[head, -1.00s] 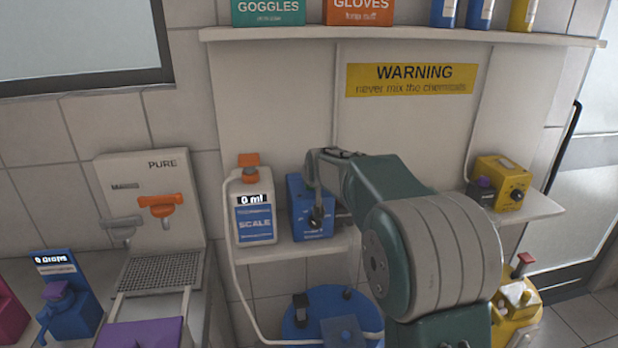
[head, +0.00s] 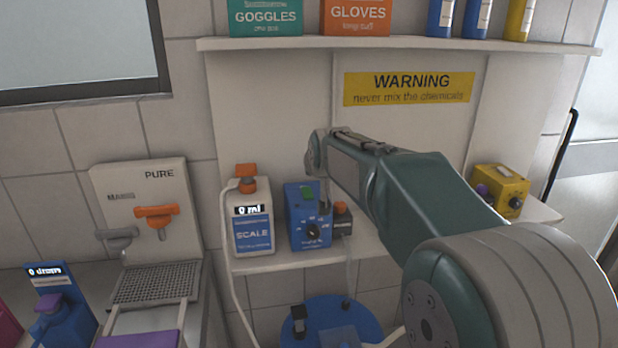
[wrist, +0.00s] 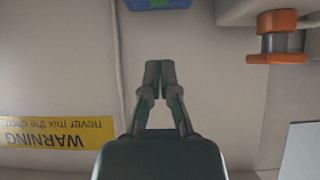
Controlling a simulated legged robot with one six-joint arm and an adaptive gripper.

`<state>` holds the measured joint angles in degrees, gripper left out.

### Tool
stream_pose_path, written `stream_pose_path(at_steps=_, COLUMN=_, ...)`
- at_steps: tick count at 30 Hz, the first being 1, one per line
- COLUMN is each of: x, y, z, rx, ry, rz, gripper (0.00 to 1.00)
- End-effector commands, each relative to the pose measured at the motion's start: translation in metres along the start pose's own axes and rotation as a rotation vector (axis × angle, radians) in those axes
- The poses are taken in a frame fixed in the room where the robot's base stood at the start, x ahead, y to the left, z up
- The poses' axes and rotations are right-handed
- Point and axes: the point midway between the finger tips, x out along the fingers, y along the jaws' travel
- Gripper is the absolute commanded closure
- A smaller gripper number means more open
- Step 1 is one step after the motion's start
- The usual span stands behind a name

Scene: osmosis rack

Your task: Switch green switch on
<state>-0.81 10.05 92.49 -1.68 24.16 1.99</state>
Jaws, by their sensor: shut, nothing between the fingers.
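The box stands on the lower shelf, beside the white scale bottle. My gripper (wrist: 160,68) is shut and empty, in front of the wall panel and apart from the box. In the head view my arm's end is above the box, and the fingers cannot be made out.
The white scale bottle (head: 252,222) with an orange cap stands left of the box. A small dark device (head: 342,217) touches its right side. A yellow box (head: 499,190) stands at the shelf's right. The warning sign (head: 409,88) is on the panel above.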

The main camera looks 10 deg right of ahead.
Motion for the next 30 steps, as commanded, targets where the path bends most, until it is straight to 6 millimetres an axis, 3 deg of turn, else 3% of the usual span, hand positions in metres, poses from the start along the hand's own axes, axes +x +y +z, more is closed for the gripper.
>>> stream_pose_path(at_steps=3, x=-0.018, y=0.0, z=-0.001, rx=0.0, ry=0.003, rz=0.0, gripper=1.0)
stream_pose_path(at_steps=8, x=-0.028, y=0.0, z=0.0, rx=0.0, ry=0.001, rz=0.0, gripper=1.0)
stream_pose_path(at_steps=30, x=-0.023, y=0.001, z=-0.013, rx=0.001, ry=-0.006, rz=-0.001, gripper=1.0)
